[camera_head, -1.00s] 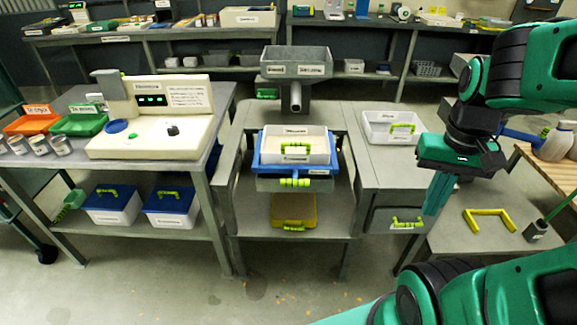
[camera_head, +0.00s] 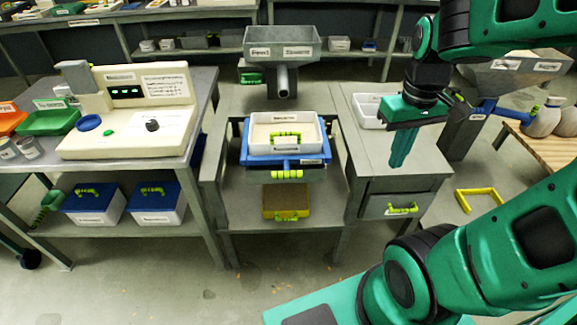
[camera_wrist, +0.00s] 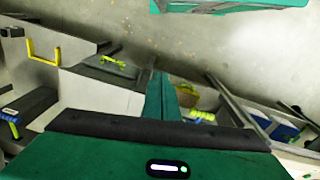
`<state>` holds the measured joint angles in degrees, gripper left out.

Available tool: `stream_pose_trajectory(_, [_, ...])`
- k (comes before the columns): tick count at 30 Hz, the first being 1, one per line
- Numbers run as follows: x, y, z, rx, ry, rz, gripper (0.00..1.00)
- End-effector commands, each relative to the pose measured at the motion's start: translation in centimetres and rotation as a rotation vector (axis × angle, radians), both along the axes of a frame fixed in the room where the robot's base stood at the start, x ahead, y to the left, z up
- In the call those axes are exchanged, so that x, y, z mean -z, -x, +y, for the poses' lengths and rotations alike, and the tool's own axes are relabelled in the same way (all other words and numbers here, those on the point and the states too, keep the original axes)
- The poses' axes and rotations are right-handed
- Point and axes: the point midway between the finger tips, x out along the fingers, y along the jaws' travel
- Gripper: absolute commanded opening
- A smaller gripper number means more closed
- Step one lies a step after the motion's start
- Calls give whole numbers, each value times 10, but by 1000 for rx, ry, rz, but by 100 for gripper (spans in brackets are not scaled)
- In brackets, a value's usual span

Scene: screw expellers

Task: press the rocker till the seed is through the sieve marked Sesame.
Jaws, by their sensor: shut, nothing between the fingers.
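A white tray with a green handle (camera_head: 283,131) sits in a blue frame (camera_head: 258,159) on the middle stand. It has labels too small to read, so I cannot tell whether it is the Sesame sieve. A grey hopper (camera_head: 282,42) with two labels and a spout stands behind it. The left console (camera_head: 140,110) has a lit display, a green button and a black knob; I cannot make out a rocker for certain. My gripper (camera_head: 398,160) is shut and empty, pointing down above the right side table. Its fingers also show in the wrist view (camera_wrist: 161,95).
A white bin (camera_head: 368,112) stands beside my gripper, partly hidden. A drawer with a green handle (camera_head: 402,208) is below it. A second hopper (camera_head: 515,70) with a blue lever stands right. A yellow tray (camera_head: 285,201) lies on the lower shelf. The floor in front is open.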

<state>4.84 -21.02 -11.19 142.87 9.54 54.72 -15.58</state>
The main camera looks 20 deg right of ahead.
Motion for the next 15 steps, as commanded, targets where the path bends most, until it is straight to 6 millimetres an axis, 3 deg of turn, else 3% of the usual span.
stream_pose_trajectory(3, [9, -60, 25, -338, 37, -9, 0])
stream_pose_trajectory(9, [32, -149, 89, -887, 100, -36, 0])
stream_pose_trajectory(15, [55, -198, 147, -1255, 146, -56, 0])
